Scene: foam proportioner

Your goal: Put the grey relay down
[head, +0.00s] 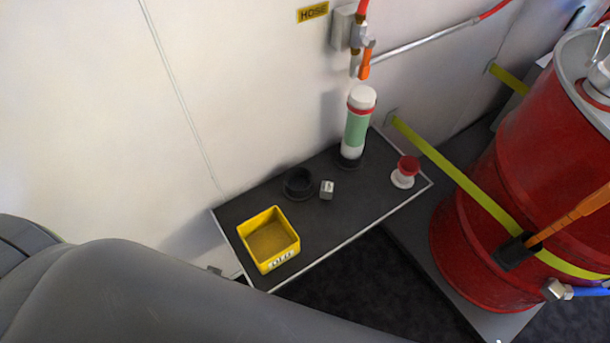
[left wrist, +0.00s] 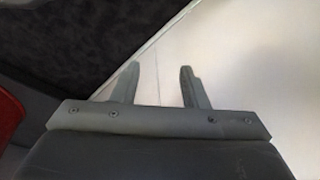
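A small grey block, which looks like the grey relay (head: 327,189), rests on the dark shelf (head: 345,215). It sits just right of a black ring-shaped holder (head: 298,183), apart from it, with no gripper near it. My left gripper (left wrist: 160,70) shows in the left wrist view with its two fingers apart and nothing between them. A pale panel and dark floor lie beyond the fingers. My left gripper does not show in the head view; only a large grey part of my arm fills the lower left. My right gripper is in neither view.
A yellow bin (head: 268,240) marked OLD stands at the shelf's left end. A green and white cylinder (head: 356,125) stands upright at the back, below a pipe valve. A red-topped white piece (head: 405,171) is at the right. A strapped red drum (head: 510,170) stands beyond.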

